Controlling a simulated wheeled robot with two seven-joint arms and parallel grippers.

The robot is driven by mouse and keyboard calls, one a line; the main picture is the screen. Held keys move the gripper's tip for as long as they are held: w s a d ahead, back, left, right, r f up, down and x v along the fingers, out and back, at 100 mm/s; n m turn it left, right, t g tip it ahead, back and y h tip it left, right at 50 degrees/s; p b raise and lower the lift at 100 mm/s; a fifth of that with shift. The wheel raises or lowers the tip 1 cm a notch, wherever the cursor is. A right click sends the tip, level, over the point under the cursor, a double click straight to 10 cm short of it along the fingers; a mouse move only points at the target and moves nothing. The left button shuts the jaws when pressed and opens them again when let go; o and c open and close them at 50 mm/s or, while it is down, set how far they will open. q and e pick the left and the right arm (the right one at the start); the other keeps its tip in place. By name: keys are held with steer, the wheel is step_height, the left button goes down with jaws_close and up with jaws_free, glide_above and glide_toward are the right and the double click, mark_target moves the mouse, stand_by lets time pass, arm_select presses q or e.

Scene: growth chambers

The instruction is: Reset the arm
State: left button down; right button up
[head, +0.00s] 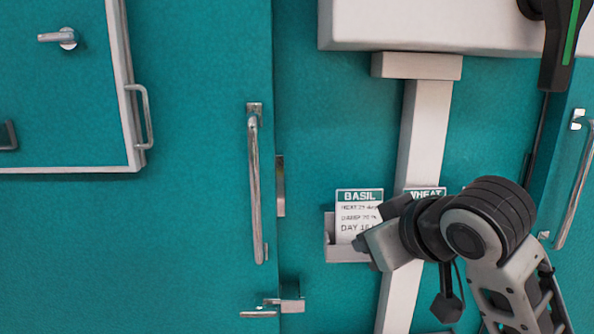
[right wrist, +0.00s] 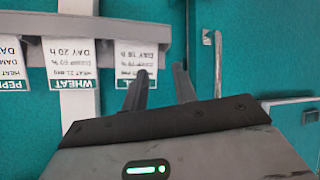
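My right arm comes in from the lower right of the head view. Its gripper (head: 364,246) is in front of the card holder (head: 345,254), by the BASIL card (head: 354,222). In the right wrist view the two fingers of the right gripper (right wrist: 160,72) stand apart with nothing between them. One finger overlaps the edge of the upside-down BASIL card (right wrist: 137,52). Whether the fingers touch the holder or card cannot be told. The WHEAT card (head: 425,192) is partly hidden behind the right arm. My left gripper is not in view.
Teal chamber doors fill the background. A long vertical handle (head: 255,185) and a lower latch (head: 292,304) project left of the right gripper. A white post (head: 425,120) rises behind the arm. Another handle (head: 575,190) is at the right edge. A PEPPER card (right wrist: 12,65) hangs farther along the holder.

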steer(key=s+d+f+m+g, duration=0.1)
steer(key=s+f, duration=0.2)
steer(key=f, duration=0.3)
steer(key=s+d+f+m+g+h, duration=0.1)
steer(key=s+f, duration=0.2)
steer(key=f, duration=0.4)
steer(key=s+d+f+g, duration=0.1)
steer(key=s+f, duration=0.2)
steer(key=f, duration=0.3)
steer(key=s+d+f+m+g+h, duration=0.1)
steer(key=s+d+f+g, duration=0.15)
steer(key=s+f, duration=0.45)
steer(key=s+d+f+m+g+h, duration=0.1)
steer(key=s+d+f, duration=0.25)
steer(key=s, duration=0.55)
steer(key=w+a+f+t+y, duration=0.2)
steer(key=w+a+f+t, duration=0.3)
steer(key=w+a+t, duration=0.1)
steer(key=shift+f+t+y, duration=0.35)
steer(key=shift+y, duration=0.05)
steer(key=shift+a, duration=0.1)
